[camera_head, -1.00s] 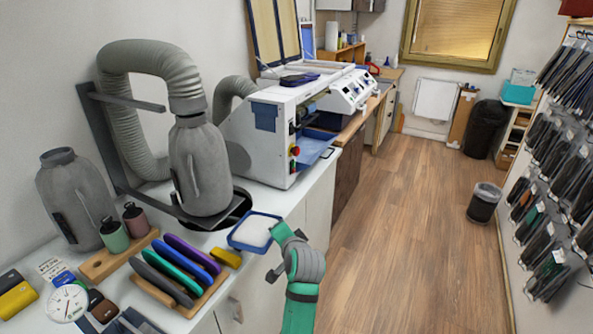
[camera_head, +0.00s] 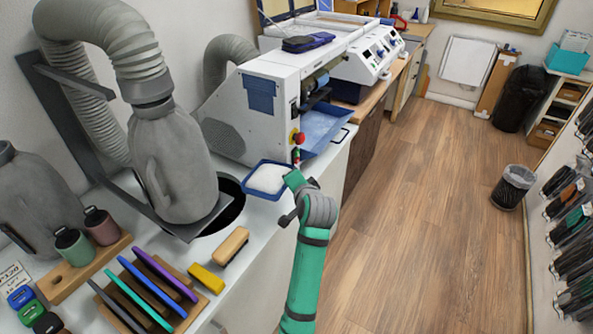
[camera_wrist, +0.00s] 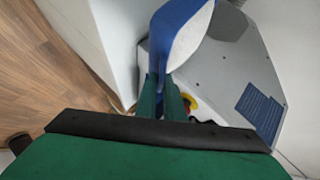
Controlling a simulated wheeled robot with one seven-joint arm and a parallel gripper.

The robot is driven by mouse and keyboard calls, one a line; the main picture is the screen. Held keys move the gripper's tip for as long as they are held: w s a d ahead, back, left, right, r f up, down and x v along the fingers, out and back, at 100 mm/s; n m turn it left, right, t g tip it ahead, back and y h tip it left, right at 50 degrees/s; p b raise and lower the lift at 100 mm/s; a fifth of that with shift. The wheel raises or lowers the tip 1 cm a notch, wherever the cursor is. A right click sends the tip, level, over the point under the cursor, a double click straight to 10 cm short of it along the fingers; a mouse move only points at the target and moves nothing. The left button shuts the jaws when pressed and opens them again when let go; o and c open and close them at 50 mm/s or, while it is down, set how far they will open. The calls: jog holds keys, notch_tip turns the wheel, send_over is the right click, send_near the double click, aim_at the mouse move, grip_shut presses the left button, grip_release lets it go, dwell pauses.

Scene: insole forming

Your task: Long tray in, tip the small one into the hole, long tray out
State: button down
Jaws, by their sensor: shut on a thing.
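The small blue tray (camera_head: 248,190) holds white material. My gripper (camera_head: 296,185) is shut on its right edge, above the front edge of the counter. The tray looks roughly level in the head view. It also shows between my fingertips in the wrist view (camera_wrist: 178,35). The dark round hole (camera_head: 232,208) in the counter lies left of and below the tray, partly hidden by the grey bottle-shaped hose end and its bracket. The long blue tray (camera_head: 322,126) sticks out of the front opening of the white machine, beyond my gripper; its inner end is hidden.
The white machine (camera_head: 262,120) stands just beyond the tray, with a red button (camera_head: 298,138) on its front. A grey bottle-shaped hose end (camera_head: 172,160) stands by the hole. A brush (camera_head: 231,246) and a rack of coloured insoles (camera_head: 140,290) are nearer.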

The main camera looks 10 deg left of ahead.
jog(key=shift+n+g+h, duration=0.4)
jog(key=shift+n+h, duration=0.2)
jog(key=shift+h, duration=0.1)
jog(key=shift+w+a+r, duration=0.25)
jog(key=shift+a+r, duration=0.45)
jog(key=shift+r, duration=0.15)
jog(key=shift+w+a+r, duration=0.3)
jog(key=shift+a+r, duration=0.4)
jog(key=shift+r, duration=0.2)
jog(key=shift+w+a+r, duration=0.25)
jog(key=shift+a+r, duration=0.45)
jog(key=shift+r, duration=0.15)
jog(key=w+a+r+n+g+h, duration=0.2)
jog(key=a+r+h, duration=0.4)
jog(key=a+r, duration=0.3)
jog(key=shift+w+a+r+n+h, duration=0.3)
jog(key=shift+w+a+n, duration=0.2)
jog(key=shift+n, duration=0.4)
jog(key=shift+f, duration=0.1)
